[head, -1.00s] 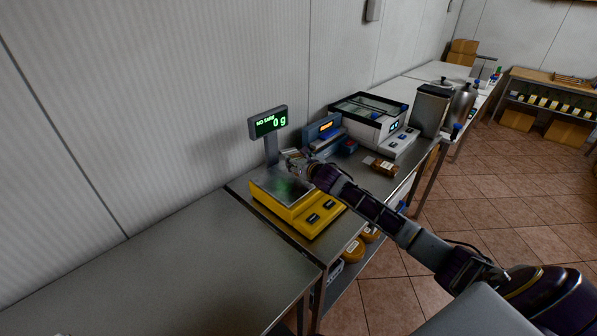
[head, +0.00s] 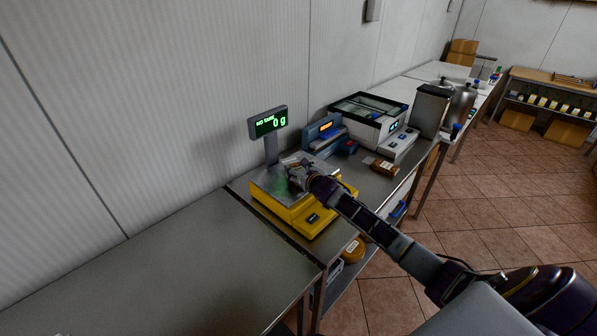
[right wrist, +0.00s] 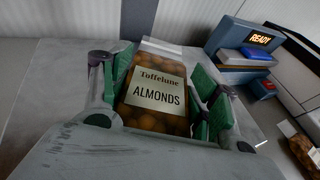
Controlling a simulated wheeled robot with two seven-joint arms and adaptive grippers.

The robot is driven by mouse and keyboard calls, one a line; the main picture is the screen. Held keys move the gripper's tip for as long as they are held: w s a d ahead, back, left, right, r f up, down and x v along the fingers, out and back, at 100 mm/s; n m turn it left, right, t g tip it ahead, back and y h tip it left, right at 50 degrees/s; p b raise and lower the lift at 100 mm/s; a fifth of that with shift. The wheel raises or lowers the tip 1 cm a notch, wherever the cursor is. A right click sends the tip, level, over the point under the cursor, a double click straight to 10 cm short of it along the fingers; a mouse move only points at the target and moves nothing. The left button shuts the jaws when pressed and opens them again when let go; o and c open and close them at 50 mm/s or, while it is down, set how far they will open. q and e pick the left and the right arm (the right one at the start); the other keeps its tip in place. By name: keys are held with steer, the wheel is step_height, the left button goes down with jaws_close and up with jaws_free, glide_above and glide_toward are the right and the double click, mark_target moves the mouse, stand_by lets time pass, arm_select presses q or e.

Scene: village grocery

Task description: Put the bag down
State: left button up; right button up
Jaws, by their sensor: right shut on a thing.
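My right gripper (head: 299,174) is over the metal pan of the yellow scale (head: 307,224). It is shut on a bag of almonds (right wrist: 155,97), brown with a cream label reading "Toffelune ALMONDS". In the right wrist view the bag sits between the green finger pads of my right gripper (right wrist: 163,84), its pale top pointing away. In the head view the bag is mostly hidden by the gripper, and I cannot tell whether it touches the pan. The scale's display (head: 268,122) reads 0 g. My left gripper is not in view.
A blue device (head: 322,132) reading READY stands behind the scale, beside a white glass-topped machine (head: 368,118). Another brown pack (head: 385,168) lies on the bench to the right. The steel table (head: 150,275) at the front left is clear. A wall runs along the back.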

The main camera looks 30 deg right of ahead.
steer(key=shift+f, duration=0.25)
steer(key=shift+f, duration=0.1)
steer(key=o, duration=1.1)
steer(key=v, duration=1.2)
steer(key=shift+b, duration=0.4)
stand_by(0.4)
